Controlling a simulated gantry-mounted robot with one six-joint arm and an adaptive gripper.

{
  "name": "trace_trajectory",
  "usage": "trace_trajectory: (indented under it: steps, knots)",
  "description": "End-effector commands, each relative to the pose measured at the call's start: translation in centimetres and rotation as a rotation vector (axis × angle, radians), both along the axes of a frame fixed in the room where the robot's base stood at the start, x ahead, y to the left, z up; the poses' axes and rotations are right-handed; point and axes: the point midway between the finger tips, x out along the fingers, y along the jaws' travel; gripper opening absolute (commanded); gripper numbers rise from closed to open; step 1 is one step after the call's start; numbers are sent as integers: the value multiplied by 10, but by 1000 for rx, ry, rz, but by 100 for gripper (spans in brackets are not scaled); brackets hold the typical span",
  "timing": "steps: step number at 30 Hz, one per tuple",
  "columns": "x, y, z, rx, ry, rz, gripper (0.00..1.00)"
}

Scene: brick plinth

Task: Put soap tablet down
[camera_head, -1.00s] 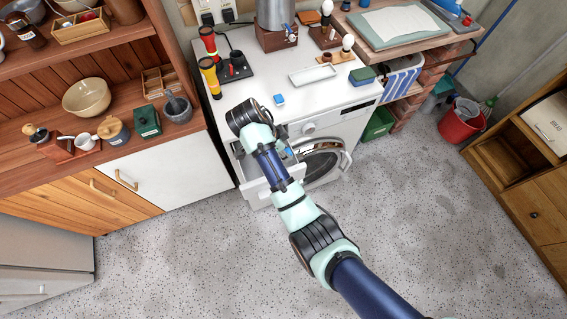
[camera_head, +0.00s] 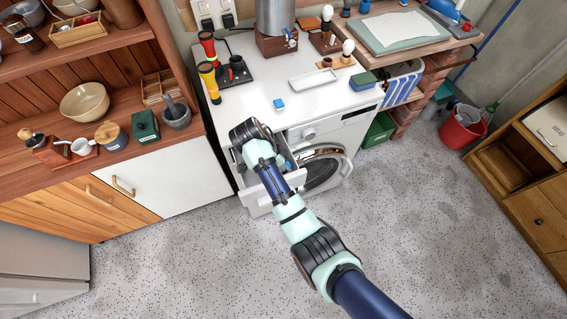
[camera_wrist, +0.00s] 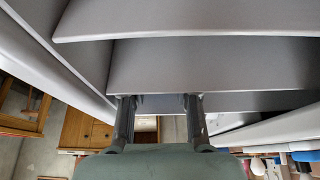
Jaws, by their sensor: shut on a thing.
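The soap drawer (camera_head: 283,190) of the white washing machine (camera_head: 335,130) is pulled open. My arm reaches over it in the head view and largely hides my gripper. A small blue patch (camera_head: 289,164) shows beside my arm at the drawer; it seems to be the soap tablet. In the wrist view my gripper (camera_wrist: 160,102) has its two dark fingers at the drawer's grey walls (camera_wrist: 200,65). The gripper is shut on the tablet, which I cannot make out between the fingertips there. A similar blue block (camera_head: 279,104) lies on the machine's top.
A white tray (camera_head: 312,79) and a green-blue block (camera_head: 362,81) sit on the machine's top. The round door (camera_head: 325,170) is just right of the drawer. A wooden cabinet (camera_head: 110,190) stands at the left. The speckled floor (camera_head: 190,260) in front is clear.

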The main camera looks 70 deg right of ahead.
Motion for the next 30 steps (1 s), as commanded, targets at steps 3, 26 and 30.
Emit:
trace_trajectory:
  steps: [3,26,30]
  knots:
    - [0,0,-1,0,0,0,32]
    - [15,12,67,-3,-2,2,41]
    - [24,21,101,0,1,1,41]
